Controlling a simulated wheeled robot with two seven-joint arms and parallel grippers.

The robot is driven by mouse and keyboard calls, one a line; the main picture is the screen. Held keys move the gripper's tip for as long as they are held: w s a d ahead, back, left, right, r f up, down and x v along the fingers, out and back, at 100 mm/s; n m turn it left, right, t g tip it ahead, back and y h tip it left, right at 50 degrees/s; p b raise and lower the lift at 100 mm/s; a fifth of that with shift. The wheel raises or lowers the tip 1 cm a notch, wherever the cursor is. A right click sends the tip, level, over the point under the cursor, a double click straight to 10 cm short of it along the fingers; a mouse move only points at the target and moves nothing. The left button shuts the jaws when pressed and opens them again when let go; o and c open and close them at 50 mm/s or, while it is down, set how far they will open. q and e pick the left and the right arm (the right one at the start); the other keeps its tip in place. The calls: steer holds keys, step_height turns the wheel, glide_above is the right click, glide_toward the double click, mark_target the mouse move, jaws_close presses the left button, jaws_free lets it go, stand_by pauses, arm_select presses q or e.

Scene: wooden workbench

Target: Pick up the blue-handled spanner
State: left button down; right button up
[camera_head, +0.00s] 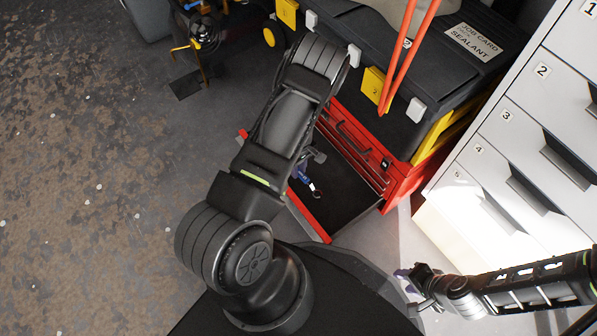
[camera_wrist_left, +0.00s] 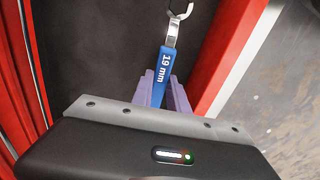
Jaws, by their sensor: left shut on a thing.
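The blue-handled spanner (camera_wrist_left: 163,72) is marked 19 mm and has a shiny metal end. It is over the dark floor of an open red drawer. My left gripper (camera_wrist_left: 163,92) is shut on its blue handle, with the purple fingers on both sides and the metal end pointing away. In the head view the spanner (camera_head: 316,191) shows just past my left gripper (camera_head: 304,178), partly hidden by my arm. I cannot tell whether it touches the drawer floor.
The open drawer (camera_head: 313,220) has raised red walls close around the left gripper. The red tool chest (camera_head: 402,180) stands behind it, with a black case (camera_head: 458,82) on top. A white drawer cabinet (camera_head: 495,150) stands to the right. Open concrete floor (camera_head: 90,200) lies left.

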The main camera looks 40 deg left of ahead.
arm_select(q)
step_height(320, 180, up, 6)
steer(key=shift+f+p, duration=0.15)
steer(key=shift+p, duration=0.75)
steer(key=shift+w, duration=0.1)
